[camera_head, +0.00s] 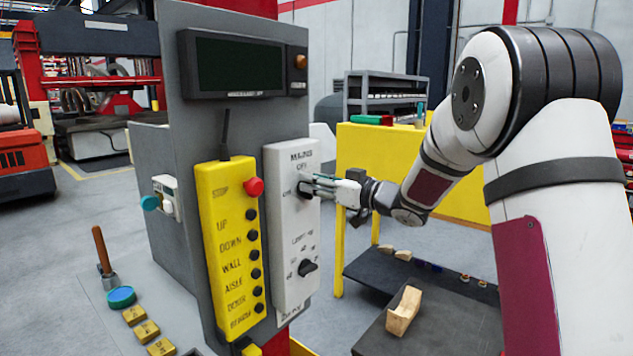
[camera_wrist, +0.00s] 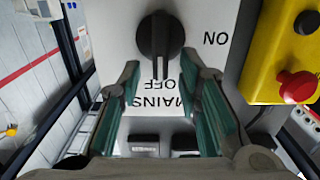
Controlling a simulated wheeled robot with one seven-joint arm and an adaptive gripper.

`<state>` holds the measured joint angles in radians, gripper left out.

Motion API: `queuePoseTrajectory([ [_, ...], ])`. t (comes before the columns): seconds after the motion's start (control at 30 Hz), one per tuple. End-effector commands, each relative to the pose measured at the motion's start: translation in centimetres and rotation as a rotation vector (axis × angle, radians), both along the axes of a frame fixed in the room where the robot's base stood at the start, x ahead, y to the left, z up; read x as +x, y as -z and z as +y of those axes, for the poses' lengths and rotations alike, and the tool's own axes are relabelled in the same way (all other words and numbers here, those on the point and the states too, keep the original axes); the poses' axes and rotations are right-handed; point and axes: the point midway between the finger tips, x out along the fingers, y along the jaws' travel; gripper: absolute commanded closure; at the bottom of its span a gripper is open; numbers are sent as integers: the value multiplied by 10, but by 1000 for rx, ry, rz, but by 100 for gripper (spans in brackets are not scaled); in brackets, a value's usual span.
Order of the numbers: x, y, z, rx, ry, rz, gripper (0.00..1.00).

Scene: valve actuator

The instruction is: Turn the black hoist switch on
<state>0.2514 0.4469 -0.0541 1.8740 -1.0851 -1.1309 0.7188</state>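The black hoist switch (camera_wrist: 158,38) is a round knob with a raised bar on a white panel (camera_head: 290,235). In the wrist view, which is upside down, the bar lines up with the word OFF, and ON is printed to the right. In the head view the switch (camera_head: 304,189) is partly hidden by my fingertips, with OFF above it and ON to its left. My gripper (camera_wrist: 163,75) is open, its green-padded fingers apart to either side of the bar's lower end. It also shows in the head view (camera_head: 320,186), right at the panel. I cannot tell whether the fingers touch the switch.
A second black knob (camera_head: 308,267) sits lower on the white panel. A yellow pendant box (camera_head: 232,245) with a red button (camera_head: 254,187) and several black buttons is close on the left. A dark display (camera_head: 240,65) is above. Open space lies right of the panel, before a yellow bench (camera_head: 388,160).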

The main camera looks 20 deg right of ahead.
Motion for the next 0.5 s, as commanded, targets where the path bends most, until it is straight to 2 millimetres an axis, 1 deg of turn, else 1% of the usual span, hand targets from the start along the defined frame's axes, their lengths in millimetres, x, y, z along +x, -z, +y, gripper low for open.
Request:
queuePoseTrajectory([
  [0.2,0,0,0,0,0,0,68],
  [0.23,0,0,0,0,0,0,71],
  [0.27,0,0,0,0,0,0,77],
  [0.3,0,0,0,0,0,0,86],
  [0.37,0,0,0,0,0,0,100],
  [0.5,0,0,0,0,0,0,100],
])
